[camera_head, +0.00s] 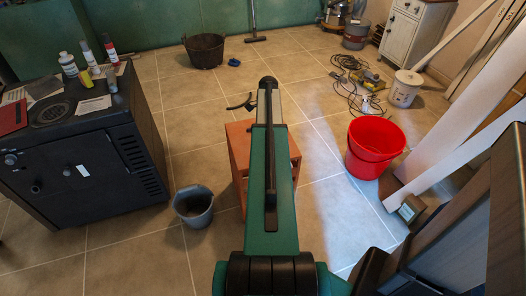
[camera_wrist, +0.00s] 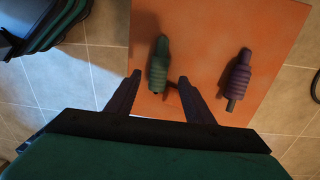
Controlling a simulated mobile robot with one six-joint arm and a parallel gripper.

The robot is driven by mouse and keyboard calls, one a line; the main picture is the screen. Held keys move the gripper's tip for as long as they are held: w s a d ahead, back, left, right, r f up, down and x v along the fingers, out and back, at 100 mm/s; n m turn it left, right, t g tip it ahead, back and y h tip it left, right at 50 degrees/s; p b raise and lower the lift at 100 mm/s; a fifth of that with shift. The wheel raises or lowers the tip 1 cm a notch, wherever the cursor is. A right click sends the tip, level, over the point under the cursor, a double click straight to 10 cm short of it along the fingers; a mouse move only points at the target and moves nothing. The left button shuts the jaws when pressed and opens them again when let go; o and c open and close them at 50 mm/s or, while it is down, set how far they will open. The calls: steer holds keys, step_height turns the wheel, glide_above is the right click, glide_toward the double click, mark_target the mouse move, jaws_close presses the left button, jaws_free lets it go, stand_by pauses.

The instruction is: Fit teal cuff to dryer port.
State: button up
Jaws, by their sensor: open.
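The teal cuff (camera_wrist: 157,66), a ribbed green-teal piece with a narrower end, lies on an orange tabletop (camera_wrist: 200,30) in the wrist view. My gripper (camera_wrist: 159,77) is open and empty. Its two fingers point toward the cuff's near end, one on each side in the picture; the height gap cannot be told. In the head view my arm hides much of the orange table (camera_head: 239,150), and the cuff does not show. A dark cabinet-like machine (camera_head: 85,165) stands at the left with knobs and round fittings; I cannot tell which is the dryer port.
A purple ribbed piece (camera_wrist: 238,77) lies to the right of the cuff. A grey bucket (camera_head: 194,208) stands between machine and table. A red bucket (camera_head: 373,145) and leaning white boards (camera_head: 455,150) are at the right. Cables (camera_head: 350,75) lie on the floor farther back.

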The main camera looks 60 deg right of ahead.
steer(key=shift+s+a+f, duration=0.1)
steer(key=shift+f, duration=1.1)
steer(key=shift+s+a+f, duration=0.1)
steer(key=shift+f, duration=1.05)
steer(key=c, duration=1.1)
steer(key=shift+r, duration=0.15)
steer(key=shift+c, duration=0.2)
steer(key=shift+r, duration=0.85)
steer(key=shift+s+a+r, duration=0.1)
steer(key=shift+r, duration=0.35)
steer(key=shift+s+a+r, duration=0.1)
steer(key=shift+r, duration=0.3)
steer(key=s+a+r, duration=0.1)
steer(key=s+a, duration=0.9)
steer(key=a, duration=0.1)
steer(key=shift+s+a+r+b, duration=0.15)
steer(key=shift+r+b, duration=0.05)
steer(key=shift+b, duration=0.15)
